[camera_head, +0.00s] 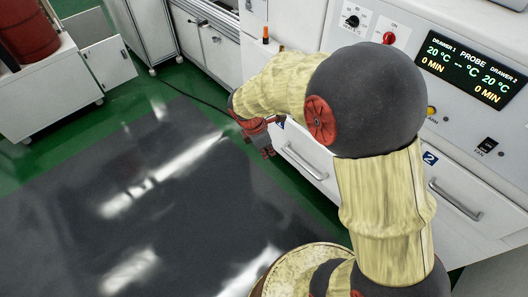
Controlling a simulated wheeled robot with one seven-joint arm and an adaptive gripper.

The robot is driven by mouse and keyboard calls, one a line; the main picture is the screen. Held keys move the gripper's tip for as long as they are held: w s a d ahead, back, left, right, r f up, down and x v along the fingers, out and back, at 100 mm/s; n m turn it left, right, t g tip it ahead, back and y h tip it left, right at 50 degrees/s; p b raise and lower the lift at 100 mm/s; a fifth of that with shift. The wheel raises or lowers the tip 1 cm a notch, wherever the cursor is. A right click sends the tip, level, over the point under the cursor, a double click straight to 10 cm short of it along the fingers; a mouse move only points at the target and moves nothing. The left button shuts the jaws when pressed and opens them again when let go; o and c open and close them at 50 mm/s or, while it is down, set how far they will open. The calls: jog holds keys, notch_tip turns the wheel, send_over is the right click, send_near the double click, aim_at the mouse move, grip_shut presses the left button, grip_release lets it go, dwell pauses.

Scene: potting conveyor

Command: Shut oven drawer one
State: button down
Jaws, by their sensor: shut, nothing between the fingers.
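The white oven (462,128) stands at the right, with a lit display (470,68) naming drawer 1 and drawer 2. The left drawer front (318,158), which I take as drawer one, has a long bar handle (304,163). My arm hides its upper right part and most of its label, so I cannot tell how far it stands out. Drawer two (480,200), marked with a blue 2, is at the right. My gripper (267,153) is small and dark red, shut and empty, just left of drawer one's handle in the picture. I cannot tell whether it touches the drawer.
A grey mat (110,200) on the green floor leaves free room at left. White cabinets (205,45) stand at the back. A white cart (40,95) with a red drum (25,32) is at upper left. A dark cable (190,97) lies on the floor.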

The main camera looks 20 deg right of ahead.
jog(key=w+d+f+n+b, duration=0.4)
jog(key=d+f, duration=0.2)
jog(key=f, duration=0.3)
jog(key=shift+w+d+f+t+b, duration=0.15)
jog(key=shift+t+b, duration=0.15)
dwell(0.3)
jog(key=w+d+p, duration=0.3)
jog(key=d+p, duration=0.2)
jog(key=d, duration=0.4)
jog(key=w+d+p, duration=0.4)
jog(key=d+p, duration=0.1)
jog(key=d, duration=0.5)
jog(key=w+d+p, duration=0.3)
jog(key=d+p, duration=0.2)
jog(key=d, duration=0.4)
jog(key=shift+w+d+p, duration=0.2)
jog(key=shift+w+p, duration=0.05)
jog(key=shift+p, duration=0.15)
